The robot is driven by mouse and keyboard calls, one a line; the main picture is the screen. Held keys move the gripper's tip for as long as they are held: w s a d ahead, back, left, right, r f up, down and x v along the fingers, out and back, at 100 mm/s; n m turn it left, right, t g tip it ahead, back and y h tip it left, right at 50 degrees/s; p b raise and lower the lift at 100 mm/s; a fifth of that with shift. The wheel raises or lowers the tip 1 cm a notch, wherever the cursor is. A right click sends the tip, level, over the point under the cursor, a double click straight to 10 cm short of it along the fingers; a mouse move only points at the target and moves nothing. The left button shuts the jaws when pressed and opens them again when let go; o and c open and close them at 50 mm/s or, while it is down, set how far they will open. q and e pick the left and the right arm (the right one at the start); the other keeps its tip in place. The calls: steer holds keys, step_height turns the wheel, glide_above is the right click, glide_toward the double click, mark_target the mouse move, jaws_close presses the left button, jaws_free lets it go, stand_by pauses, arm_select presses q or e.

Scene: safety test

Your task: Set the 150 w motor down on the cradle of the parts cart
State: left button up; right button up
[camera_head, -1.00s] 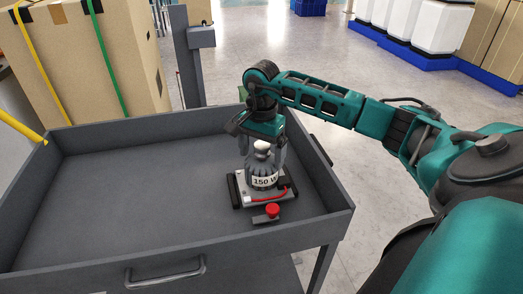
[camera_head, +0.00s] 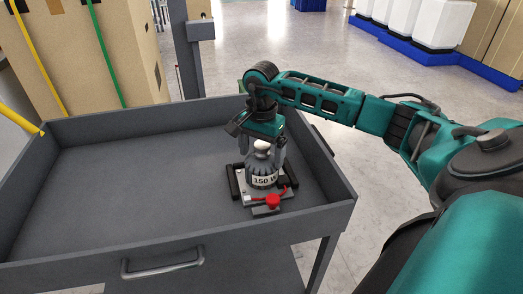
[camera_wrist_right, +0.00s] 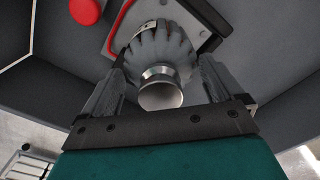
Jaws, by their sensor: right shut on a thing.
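The 150 W motor (camera_head: 264,181) is a grey, finned, round body with a white label and a pale knob on top. My right gripper (camera_head: 263,157) is shut on it from above, a finger on each side. In the right wrist view, the motor (camera_wrist_right: 158,45) sits between the two fingers (camera_wrist_right: 160,78). My left gripper is not in view.
A red knob (camera_head: 272,201) and a red cable are at the cradle's front edge. The cart tray has raised walls, a front handle (camera_head: 162,263) and bare floor left of the cradle. A post (camera_head: 187,50) and cardboard boxes (camera_head: 105,55) stand behind.

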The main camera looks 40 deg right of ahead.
steer(key=shift+w+r, duration=0.1)
steer(key=shift+r, duration=0.1)
steer(key=o, duration=1.7)
steer(key=shift+f, duration=0.2)
step_height(320, 180, up, 20)
steer(key=p, duration=0.9)
steer(key=shift+r, duration=0.15)
